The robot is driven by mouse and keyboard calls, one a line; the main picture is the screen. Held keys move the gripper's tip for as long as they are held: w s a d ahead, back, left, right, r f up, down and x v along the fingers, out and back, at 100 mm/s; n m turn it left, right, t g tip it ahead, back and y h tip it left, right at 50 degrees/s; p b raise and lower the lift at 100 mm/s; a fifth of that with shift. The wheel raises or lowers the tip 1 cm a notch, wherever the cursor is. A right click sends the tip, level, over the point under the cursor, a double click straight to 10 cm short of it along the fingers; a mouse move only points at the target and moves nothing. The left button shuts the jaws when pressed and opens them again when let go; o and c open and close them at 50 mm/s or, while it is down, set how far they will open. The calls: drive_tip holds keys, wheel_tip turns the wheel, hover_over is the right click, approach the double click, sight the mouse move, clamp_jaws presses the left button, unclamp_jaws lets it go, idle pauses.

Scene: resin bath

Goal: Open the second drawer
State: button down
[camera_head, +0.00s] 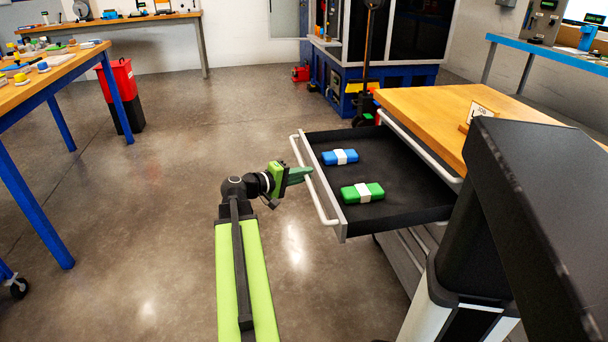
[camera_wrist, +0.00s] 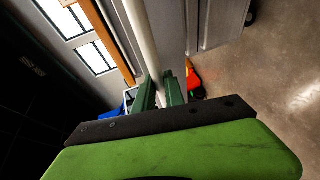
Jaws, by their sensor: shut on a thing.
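An open drawer (camera_head: 409,205) with a black inside and a grey front sticks out from under a wooden bench top. Its long pale bar handle (camera_head: 318,198) runs along the front. My gripper (camera_head: 303,174) is shut on this handle, near its middle. In the wrist view, the green fingers of my gripper (camera_wrist: 162,92) stand on either side of the pale handle (camera_wrist: 143,40). Which drawer of the stack this is, I cannot tell for certain.
The wooden bench top (camera_head: 430,112) is behind the drawer. A blue-legged table (camera_head: 50,73) stands at the left, with a red and black bin (camera_head: 118,92) beside it. A blue and white machine (camera_head: 385,70) stands at the back. The floor left of the drawer is clear.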

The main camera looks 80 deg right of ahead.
drive_tip(key=shift+d+r, duration=0.15)
drive_tip(key=shift+r, duration=0.05)
drive_tip(key=c, duration=1.4)
unclamp_jaws()
drive_tip(key=shift+s, duration=0.1)
drive_tip(key=shift+f, duration=0.1)
drive_tip(key=p+v, duration=0.3)
drive_tip(key=v, duration=1.4)
drive_tip(key=shift+a, duration=0.25)
